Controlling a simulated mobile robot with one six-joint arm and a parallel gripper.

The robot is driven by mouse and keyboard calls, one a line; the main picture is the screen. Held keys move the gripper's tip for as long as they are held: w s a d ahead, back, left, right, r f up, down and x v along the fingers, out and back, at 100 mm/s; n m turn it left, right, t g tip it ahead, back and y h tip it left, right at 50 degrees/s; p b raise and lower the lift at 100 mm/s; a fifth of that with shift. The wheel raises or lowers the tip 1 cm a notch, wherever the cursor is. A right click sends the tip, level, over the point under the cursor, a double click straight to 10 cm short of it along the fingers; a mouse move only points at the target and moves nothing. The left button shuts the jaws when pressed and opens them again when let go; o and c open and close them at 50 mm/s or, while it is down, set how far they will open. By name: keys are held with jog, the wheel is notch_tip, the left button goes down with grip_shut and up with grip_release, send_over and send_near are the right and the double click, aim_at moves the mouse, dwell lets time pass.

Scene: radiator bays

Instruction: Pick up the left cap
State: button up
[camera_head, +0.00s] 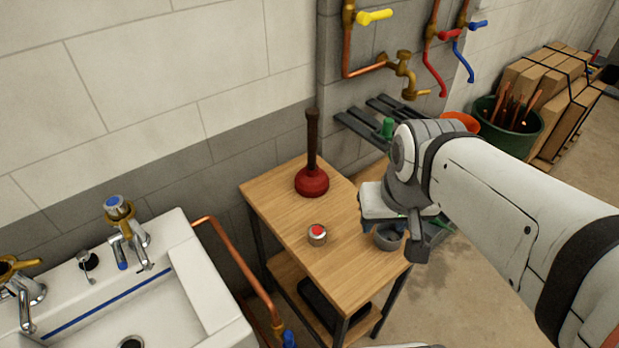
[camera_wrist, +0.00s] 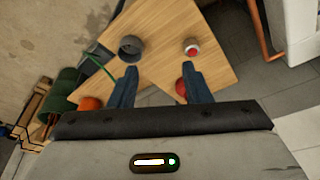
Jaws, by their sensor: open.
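The left cap (camera_head: 317,235) is a small silver cap with a red top, standing on the wooden table (camera_head: 285,225). In the wrist view it is the right one of the two (camera_wrist: 191,48). A plain grey round cap (camera_head: 389,238) stands to its right, near the table's right edge; it is at left in the wrist view (camera_wrist: 130,48). My gripper (camera_wrist: 158,72) is open and empty, with its fingers pointing down over the table. In the head view it is by the grey cap, right of the red-topped one, and partly hides the table's right side.
A red plunger (camera_head: 312,182) with a dark upright handle stands behind the left cap. A white sink (camera_head: 190,290) and a copper pipe (camera_head: 235,255) are left of the table. Valves and pipes are on the wall behind. A green bucket (camera_head: 515,135) stands back right.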

jog(key=o, duration=0.5)
jog(key=w+f+b, duration=0.1)
jog(key=w+f, duration=0.1)
jog(key=w+a+f+m+b, duration=0.1)
jog(key=w+f, duration=0.1)
jog(key=w, duration=0.1)
jog(key=w+f+m+b, duration=0.1)
jog(key=w+f, duration=0.1)
jog(key=shift+w+a+g, duration=0.15)
jog(key=shift+a+g, duration=0.15)
jog(key=shift+g, duration=0.1)
jog(key=shift+o, duration=0.2)
jog(key=m+h+b, duration=0.1)
jog(key=m+b, duration=0.3)
jog(key=m, duration=0.1)
send_over(317, 231)
jog(key=shift+g, duration=0.4)
jog(key=f, duration=1)
jog(key=s+f, duration=0.1)
jog(key=f, duration=0.4)
jog(key=shift+a+f, duration=0.15)
jog(key=shift+f, duration=0.05)
jog(key=shift+w+f+p, duration=0.15)
jog(key=shift+f, duration=1.15)
jog(key=shift+w+f+p, duration=0.15)
jog(key=shift+w+f, duration=0.05)
jog(key=shift+f, duration=1.15)
jog(key=shift+w+f+p, duration=0.15)
jog(key=shift+f, duration=1.15)
